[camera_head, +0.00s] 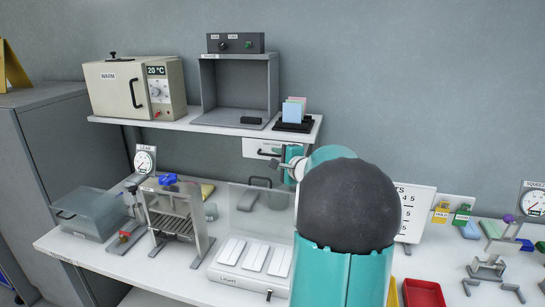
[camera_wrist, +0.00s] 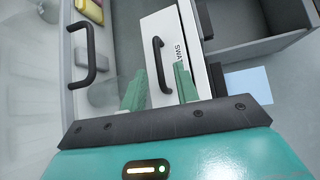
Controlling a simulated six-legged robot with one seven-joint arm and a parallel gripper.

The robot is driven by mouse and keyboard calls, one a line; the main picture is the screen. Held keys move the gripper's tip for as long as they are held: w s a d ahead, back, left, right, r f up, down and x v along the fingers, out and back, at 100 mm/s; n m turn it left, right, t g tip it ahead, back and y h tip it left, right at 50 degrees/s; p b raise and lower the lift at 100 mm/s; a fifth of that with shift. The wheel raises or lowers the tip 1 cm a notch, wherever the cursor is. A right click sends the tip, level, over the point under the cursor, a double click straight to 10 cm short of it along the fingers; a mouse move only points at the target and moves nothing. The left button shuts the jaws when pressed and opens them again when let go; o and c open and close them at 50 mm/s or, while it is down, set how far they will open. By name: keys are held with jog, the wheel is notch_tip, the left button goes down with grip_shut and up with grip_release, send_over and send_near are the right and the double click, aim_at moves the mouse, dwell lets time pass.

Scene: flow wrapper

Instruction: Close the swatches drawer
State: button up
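The swatches drawer (camera_head: 255,147) has a white front with a dark handle, under the wall shelf in the head view. My arm covers its right part. In the wrist view, the white drawer front (camera_wrist: 150,28) carries a partly hidden label starting "SWAT" and a black bar handle (camera_wrist: 158,62). My gripper (camera_wrist: 160,82) is open, with one green finger on each side of the handle in that view. I cannot tell whether the fingers touch it. In the head view, my gripper (camera_head: 291,163) is beside the drawer front. How far the drawer stands out is unclear.
The shelf (camera_head: 170,123) above holds a warm oven (camera_head: 115,88), a grey open box (camera_head: 238,85) and a dark swatch holder (camera_head: 293,126). Below, on the bench, stand a clear-lidded light box (camera_head: 225,275) and a metal frame (camera_head: 172,220).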

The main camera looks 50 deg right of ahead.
jog(key=v, duration=1)
jog(key=w+a+f+n+g+y, duration=0.15)
jog(key=a+n+y, duration=0.35)
jog(key=a, duration=1)
jog(key=w+a+f+n+g+y, duration=0.15)
jog(key=a+n+g+y, duration=0.35)
jog(key=a, duration=1)
jog(key=s+a+f+n+g+h, duration=0.1)
jog(key=s+a+f+n+h, duration=0.1)
jog(key=s+a+n, duration=0.4)
jog(key=s+a+f+n+g+h, duration=0.2)
jog(key=s+a+n+h, duration=0.1)
jog(key=s+a+n, duration=0.4)
jog(key=shift+s+a+f, duration=0.3)
jog(key=shift+s+a, duration=0.5)
jog(key=shift+s, duration=0.2)
